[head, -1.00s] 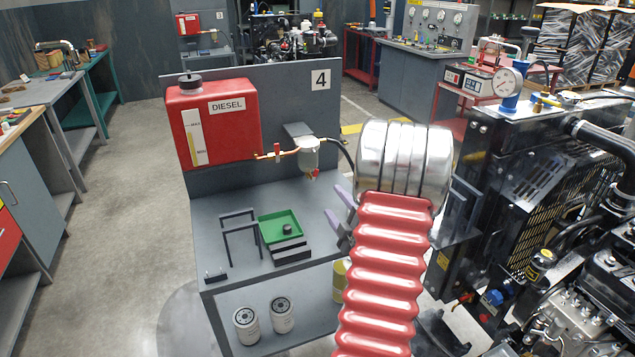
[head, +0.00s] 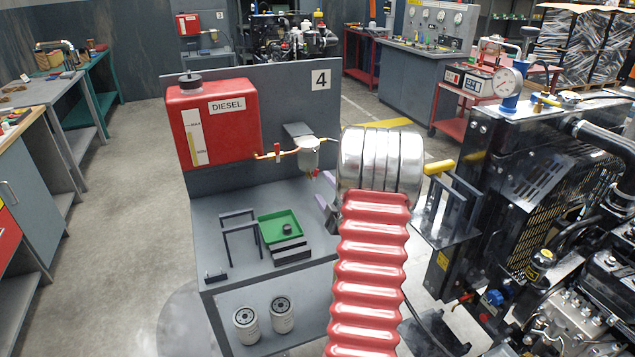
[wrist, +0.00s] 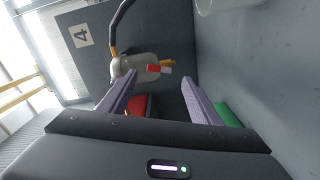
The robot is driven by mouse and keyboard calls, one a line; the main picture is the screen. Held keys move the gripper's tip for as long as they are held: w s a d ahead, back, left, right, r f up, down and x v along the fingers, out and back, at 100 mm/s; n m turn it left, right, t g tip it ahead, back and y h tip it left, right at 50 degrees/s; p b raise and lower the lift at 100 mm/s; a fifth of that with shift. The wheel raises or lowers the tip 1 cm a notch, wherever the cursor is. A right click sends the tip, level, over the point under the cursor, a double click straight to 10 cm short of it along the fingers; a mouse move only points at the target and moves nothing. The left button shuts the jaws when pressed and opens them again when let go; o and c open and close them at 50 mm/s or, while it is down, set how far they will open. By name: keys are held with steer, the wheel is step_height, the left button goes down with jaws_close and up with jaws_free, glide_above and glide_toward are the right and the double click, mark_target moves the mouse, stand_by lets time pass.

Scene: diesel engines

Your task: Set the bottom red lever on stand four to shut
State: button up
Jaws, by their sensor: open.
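Stand four carries a red diesel tank (head: 212,125) and a pale filter bowl (head: 308,152) on a pipe. The bottom red lever (head: 313,174) hangs under the bowl. Another red lever (head: 277,152) sits on the pipe between tank and bowl. In the wrist view the bowl (wrist: 128,66) shows beyond the fingers, with the bottom red lever (wrist: 152,69) at its end. My gripper (wrist: 157,90) is open and empty, its purple fingers apart and short of the lever. In the head view my wrist hides most of the gripper (head: 328,188), just right of and below the bowl.
A green tray (head: 281,229) and a dark frame (head: 240,238) stand on the stand's top, below the bowl. The grey back panel (head: 275,95) rises behind the bowl. A diesel engine (head: 560,270) stands close on the right.

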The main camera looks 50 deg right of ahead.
mark_target(315, 177)
steer(key=shift+x, duration=2.8)
steer(key=c, duration=1)
steer(key=shift+a, duration=0.2)
steer(key=shift+c, duration=0.2)
steer(key=shift+d, duration=0.1)
